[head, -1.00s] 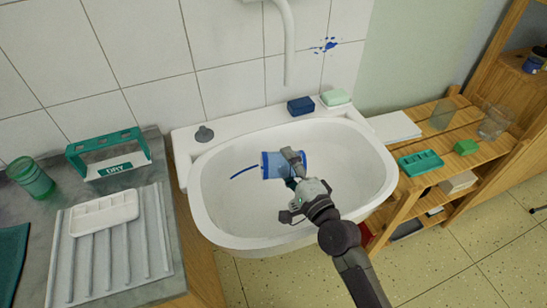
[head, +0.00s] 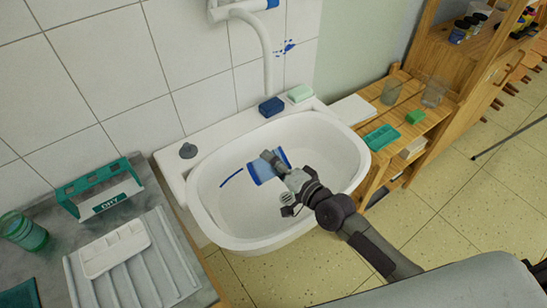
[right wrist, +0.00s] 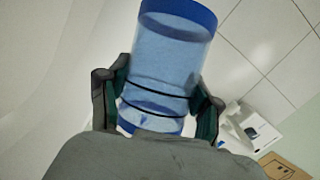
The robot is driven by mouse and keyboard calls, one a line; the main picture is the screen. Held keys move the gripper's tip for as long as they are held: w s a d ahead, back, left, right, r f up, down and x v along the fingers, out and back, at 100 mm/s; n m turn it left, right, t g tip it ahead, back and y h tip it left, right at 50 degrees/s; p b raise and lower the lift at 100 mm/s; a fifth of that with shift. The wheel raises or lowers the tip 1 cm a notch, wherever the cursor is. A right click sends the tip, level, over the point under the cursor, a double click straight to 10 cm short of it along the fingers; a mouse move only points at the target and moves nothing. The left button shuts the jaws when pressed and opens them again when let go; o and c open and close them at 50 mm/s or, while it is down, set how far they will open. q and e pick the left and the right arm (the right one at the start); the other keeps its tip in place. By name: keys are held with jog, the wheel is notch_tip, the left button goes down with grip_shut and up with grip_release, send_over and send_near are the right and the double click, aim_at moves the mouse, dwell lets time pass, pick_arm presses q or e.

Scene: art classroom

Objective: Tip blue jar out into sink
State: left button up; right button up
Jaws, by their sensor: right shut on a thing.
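The blue jar (head: 266,169) is a clear blue-tinted cylinder with darker blue end bands. It lies tipped on its side over the white sink (head: 205,200), inside the basin's outline. My right gripper (head: 274,163) is shut on it from the front right. In the right wrist view the jar (right wrist: 172,60) sits between both fingers, its wide blue rim at the top. A dark blue streak (head: 231,178) shows in the basin left of the jar. I cannot tell whether liquid remains inside. My left gripper is not in view.
A navy block (head: 271,107) and a pale green bar (head: 300,93) lie on the sink's back ledge under the tap (head: 268,60). A ridged drainer (head: 150,265) and green "DRY" rack (head: 98,190) stand left. A wooden shelf (head: 415,130) stands right.

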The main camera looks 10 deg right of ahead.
jog(key=shift+a+r+n+g+h+p, duration=0.15)
jog(key=shift+r+n+p, duration=0.25)
jog(key=shift+p, duration=0.45)
jog(key=shift+d+r+n+g+h+p, duration=0.1)
jog(key=shift+r+n+g+h+p, duration=0.1)
jog(key=shift+n+p, duration=0.45)
jog(key=n+h+p, duration=0.1)
jog(key=p, duration=0.1)
jog(key=shift+a+r+p, duration=0.1)
jog(key=shift+r+p, duration=0.2)
jog(key=shift+p, duration=0.1)
jog(key=n+h+p, duration=0.1)
jog(key=p, duration=0.2)
jog(key=n+h+p, duration=0.1)
jog(key=n+p, duration=0.1)
jog(key=shift+r+n+g+p, duration=0.2)
jog(key=shift+n+g+p, duration=0.05)
jog(key=shift+p, duration=0.15)
jog(key=shift+d+n+p, duration=0.25)
jog(key=shift+n+p, duration=0.05)
jog(key=shift+p, duration=0.1)
jog(key=shift+d+f+n+h+p, duration=0.2)
jog(key=shift+n+h+p, duration=0.15)
jog(key=shift+h, duration=0.2)
jog(key=shift+w+d+f+n+h, duration=0.1)
jog(key=shift+d+f+n+h, duration=0.2)
jog(key=shift+n, duration=0.3)
jog(key=shift+d+f+n+h, duration=0.1)
jog(key=shift+f+n+h, duration=0.1)
jog(key=shift+n+h, duration=0.3)
